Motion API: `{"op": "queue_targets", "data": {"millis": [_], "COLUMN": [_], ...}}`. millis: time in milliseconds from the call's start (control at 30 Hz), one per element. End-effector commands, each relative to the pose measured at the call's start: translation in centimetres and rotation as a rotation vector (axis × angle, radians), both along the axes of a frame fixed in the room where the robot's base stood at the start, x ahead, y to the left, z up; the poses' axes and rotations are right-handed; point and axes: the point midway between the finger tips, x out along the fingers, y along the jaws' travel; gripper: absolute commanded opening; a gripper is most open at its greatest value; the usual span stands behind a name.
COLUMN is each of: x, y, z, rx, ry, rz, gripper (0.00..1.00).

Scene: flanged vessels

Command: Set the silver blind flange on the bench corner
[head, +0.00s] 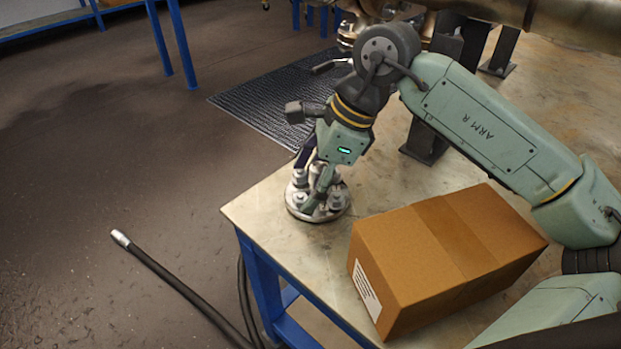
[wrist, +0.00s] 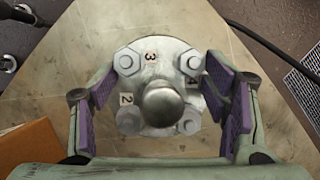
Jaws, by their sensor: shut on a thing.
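The silver blind flange (head: 300,209) is a round disc with several bolts. In the head view it sits flat at the near left corner of the bench (head: 262,206), apparently on the surface; a small gap underneath could not be told. In the wrist view the flange (wrist: 150,60) shows a round central knob (wrist: 161,103) and number tags 2 and 3; another tag is partly hidden by the right finger. My gripper (head: 313,188) points down over the flange and is shut on it. Its purple-padded fingers stand either side of the knob in the wrist view.
A cardboard box (head: 440,255) stands on the bench just right of the flange. Dark metal supports (head: 425,140) and large piping (head: 575,20) are behind. A black hose (head: 180,283) and a dark grated mat (head: 275,97) lie on the floor beyond the bench edge.

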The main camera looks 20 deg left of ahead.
Motion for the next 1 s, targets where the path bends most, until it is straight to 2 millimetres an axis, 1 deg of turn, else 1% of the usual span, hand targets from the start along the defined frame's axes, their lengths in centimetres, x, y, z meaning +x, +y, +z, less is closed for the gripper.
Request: {"op": "queue_targets", "data": {"millis": [133, 167, 400, 500, 733, 867, 1000], "x": [0.02, 0.03, 0.01, 0.01, 0.0, -0.03, -0.02], "y": [0.04, 0.03, 0.02, 0.01, 0.0, -0.03, -0.02], "z": [-0.29, -0.2, -0.23, -0.26, -0.29, -0.43, -0.37], "rx": [0.003, 0.003, 0.001, 0.001, 0.0, -0.003, -0.001], "ry": [-0.002, -0.002, 0.0, 0.0, 0.0, 0.001, 0.0], "rz": [-0.001, -0.001, 0.0, 0.0, 0.0, 0.001, 0.0], "gripper": [0.35, 0.7, 0.86, 0.92, 0.92, 1.0, 1.0]}}
